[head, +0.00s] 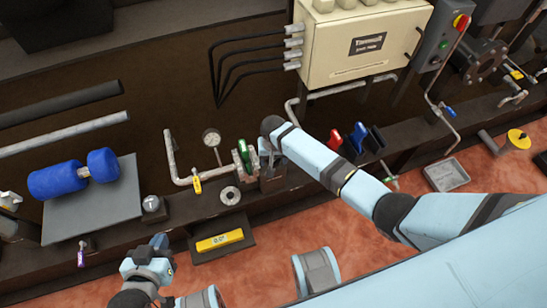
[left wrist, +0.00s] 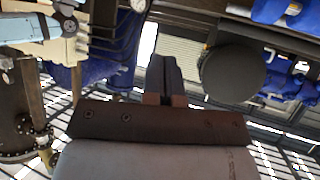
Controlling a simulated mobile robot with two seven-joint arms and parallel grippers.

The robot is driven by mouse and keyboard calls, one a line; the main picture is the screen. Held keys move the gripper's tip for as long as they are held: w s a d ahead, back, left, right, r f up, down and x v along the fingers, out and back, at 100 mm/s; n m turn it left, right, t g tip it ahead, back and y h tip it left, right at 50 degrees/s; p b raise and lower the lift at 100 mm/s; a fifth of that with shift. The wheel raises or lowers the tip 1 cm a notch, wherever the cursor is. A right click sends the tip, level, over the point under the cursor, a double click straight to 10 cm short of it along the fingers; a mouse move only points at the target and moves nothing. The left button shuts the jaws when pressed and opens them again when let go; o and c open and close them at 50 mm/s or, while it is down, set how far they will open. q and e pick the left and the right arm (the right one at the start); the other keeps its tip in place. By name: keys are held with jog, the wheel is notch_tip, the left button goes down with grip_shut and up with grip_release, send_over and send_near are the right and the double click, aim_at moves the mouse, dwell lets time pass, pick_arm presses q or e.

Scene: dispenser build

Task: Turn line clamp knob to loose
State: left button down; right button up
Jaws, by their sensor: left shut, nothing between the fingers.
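I cannot tell for sure which part is the line clamp knob. A small grey round knob (head: 152,203) sits on the dark bench ledge. To its right a pipe fitting with a green handle (head: 243,153) stands beside a dark block. My right gripper (head: 268,158) points down at that block, close to the green handle; its fingers are mostly hidden. My left gripper (head: 160,243) is in front of the ledge, below the grey knob and apart from it. In the left wrist view its fingers (left wrist: 165,80) are together and empty.
A grey plate (head: 95,215) with a blue roller (head: 55,181) is at left. A pressure gauge (head: 211,138) stands on a pipe behind. A yellow level (head: 220,240) lies on a low dark shelf. A beige cabinet (head: 362,45) is at the back. A grey tray (head: 446,174) is at right.

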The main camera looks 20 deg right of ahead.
jog(key=c, duration=0.7)
jog(key=shift+o, duration=0.2)
